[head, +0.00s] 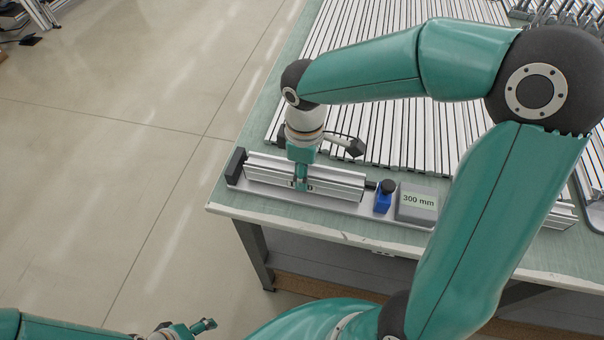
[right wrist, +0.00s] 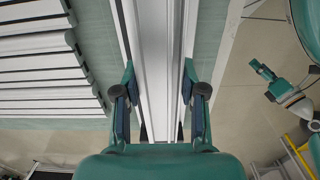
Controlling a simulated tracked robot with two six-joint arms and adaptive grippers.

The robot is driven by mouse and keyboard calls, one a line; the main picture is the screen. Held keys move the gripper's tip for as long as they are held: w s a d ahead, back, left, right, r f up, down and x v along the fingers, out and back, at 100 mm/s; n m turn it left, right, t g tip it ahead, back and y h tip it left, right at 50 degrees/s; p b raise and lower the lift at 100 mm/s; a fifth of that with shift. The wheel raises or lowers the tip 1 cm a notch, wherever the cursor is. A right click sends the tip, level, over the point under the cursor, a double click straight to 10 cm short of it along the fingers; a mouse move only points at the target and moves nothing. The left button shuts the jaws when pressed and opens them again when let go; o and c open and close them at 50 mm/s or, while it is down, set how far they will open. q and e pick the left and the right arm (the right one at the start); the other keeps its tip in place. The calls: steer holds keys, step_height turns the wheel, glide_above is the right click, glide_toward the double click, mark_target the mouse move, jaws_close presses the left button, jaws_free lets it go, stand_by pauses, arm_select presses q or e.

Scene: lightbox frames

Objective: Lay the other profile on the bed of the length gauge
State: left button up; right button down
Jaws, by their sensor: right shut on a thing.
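The length gauge is a long pale bed (head: 276,203) at the table's front edge, with a black end block (head: 236,165) at left, a blue stop with a black knob (head: 383,200) and a grey block marked 300 mm (head: 417,203) at right. A silver profile (head: 338,184) lies lengthwise along the bed, between the end block and the blue stop. My right gripper (head: 301,184) points down and is shut on its middle. In the right wrist view the profile (right wrist: 160,60) runs between both fingers. Whether it touches the bed is hidden. My left gripper (head: 205,326) is at the lower left, away from the table; its jaws are unclear.
Many silver profiles (head: 340,40) lie side by side on the green table (head: 285,75) behind the gauge. A profile end (head: 560,216) shows right of the gauge, partly behind my arm. Floor left of the table is clear.

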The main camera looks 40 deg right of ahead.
steer(key=shift+f, duration=0.55)
steer(key=c, duration=0.7)
jaws_free()
steer(key=shift+f, duration=0.1)
steer(key=shift+o, duration=0.2)
steer(key=shift+r, duration=0.2)
step_height(320, 180, up, 12)
steer(key=shift+p, duration=0.45)
